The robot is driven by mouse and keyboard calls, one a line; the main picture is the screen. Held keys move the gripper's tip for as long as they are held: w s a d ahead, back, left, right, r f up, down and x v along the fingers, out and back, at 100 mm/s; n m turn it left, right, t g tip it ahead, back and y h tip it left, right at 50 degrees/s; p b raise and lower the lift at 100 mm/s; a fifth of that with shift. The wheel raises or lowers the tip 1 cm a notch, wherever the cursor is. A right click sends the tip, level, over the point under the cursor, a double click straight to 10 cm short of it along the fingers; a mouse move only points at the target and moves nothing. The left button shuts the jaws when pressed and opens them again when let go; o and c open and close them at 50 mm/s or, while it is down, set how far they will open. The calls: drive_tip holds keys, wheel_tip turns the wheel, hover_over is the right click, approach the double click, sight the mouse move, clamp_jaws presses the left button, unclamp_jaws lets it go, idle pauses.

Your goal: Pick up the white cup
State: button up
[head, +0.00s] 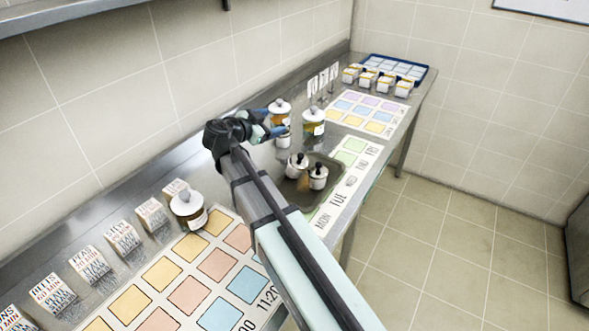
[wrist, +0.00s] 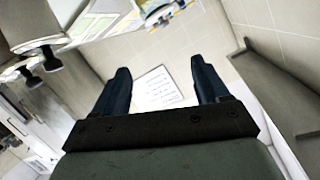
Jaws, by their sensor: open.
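A small white cup-like object (head: 283,142) stands on the steel counter just below my gripper, partly hidden by it; I cannot tell its full shape. My gripper (head: 271,122) is open, its two blue fingers pointing right, above the counter. In the wrist view the fingers (wrist: 160,68) are spread apart with nothing held between them. Two white pots with dark knobs, a left one (head: 297,167) and a right one (head: 317,178), stand in the sunken basin. They seem to be the knobbed items at the left of the wrist view (wrist: 38,48).
White-lidded jars stand behind my gripper (head: 280,108), right of it (head: 313,122) and at the front left (head: 188,210). Printed boxes (head: 90,264) line the wall. A blue tray (head: 393,68) and small boxes (head: 403,88) are at the far end. Coloured charts (head: 366,112) cover the counter.

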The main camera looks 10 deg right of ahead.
drive_tip(key=s+a+f+m+g, duration=0.1)
drive_tip(key=s+a+f+g, duration=0.1)
drive_tip(key=s+a+f, duration=0.3)
drive_tip(key=m+g, duration=0.1)
drive_tip(key=g, duration=0.1)
approach(288, 166)
drive_tip(key=x, duration=0.7)
drive_tip(key=shift+w+d, duration=0.1)
drive_tip(key=shift+d, duration=0.15)
drive_tip(key=shift+x, duration=2.7)
drive_tip(key=c, duration=0.9)
